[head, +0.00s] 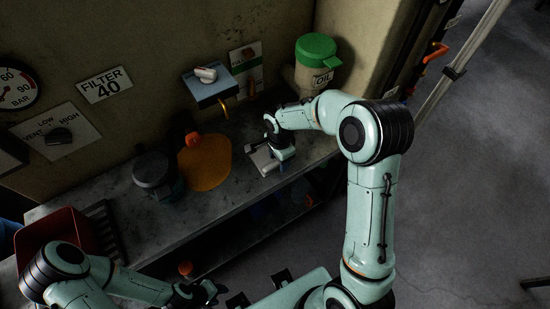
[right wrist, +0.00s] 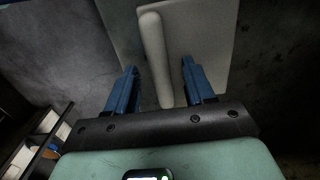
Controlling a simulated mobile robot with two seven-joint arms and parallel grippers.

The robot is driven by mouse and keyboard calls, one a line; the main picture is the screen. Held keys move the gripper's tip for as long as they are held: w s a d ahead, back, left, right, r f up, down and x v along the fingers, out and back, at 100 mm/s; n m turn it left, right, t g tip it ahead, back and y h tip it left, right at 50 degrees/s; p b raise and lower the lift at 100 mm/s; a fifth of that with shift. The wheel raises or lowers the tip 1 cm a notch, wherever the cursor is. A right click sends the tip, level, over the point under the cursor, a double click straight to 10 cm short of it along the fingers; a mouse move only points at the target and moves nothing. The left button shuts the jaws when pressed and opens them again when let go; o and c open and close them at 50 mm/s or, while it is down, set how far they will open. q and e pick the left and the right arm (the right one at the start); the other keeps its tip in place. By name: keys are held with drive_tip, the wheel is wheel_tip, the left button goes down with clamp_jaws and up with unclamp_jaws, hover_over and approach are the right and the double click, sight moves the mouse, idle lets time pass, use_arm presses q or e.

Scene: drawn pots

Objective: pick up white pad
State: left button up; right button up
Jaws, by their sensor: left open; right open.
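The white pad (head: 258,158) lies flat on the grey bench top, partly hidden by my right gripper (head: 270,165). In the right wrist view the pad (right wrist: 205,35) is a pale flat plate with a rounded pale bar (right wrist: 154,50) along it. My right gripper (right wrist: 159,75) is open, with its blue fingers on either side of the bar. I see a gap between each finger and the bar. Whether the fingertips touch the plate I cannot tell. My left gripper (head: 205,294) is open, low in the head view, in front of the bench and far from the pad.
An orange round patch (head: 205,165) and a dark pot (head: 153,172) are left of the pad. A green-lidded oil container (head: 312,68) stands behind. A blue-grey box with a white handle (head: 210,87) is on the wall. A red bin (head: 55,232) is at left.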

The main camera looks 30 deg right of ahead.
clamp_jaws()
drive_tip(key=shift+r, duration=0.1)
use_arm(q)
drive_tip(key=shift+w+r+p, duration=0.75)
drive_tip(key=shift+r+p, duration=0.05)
drive_tip(key=shift+r, duration=0.25)
use_arm(e)
wheel_tip(320, 180, up, 20)
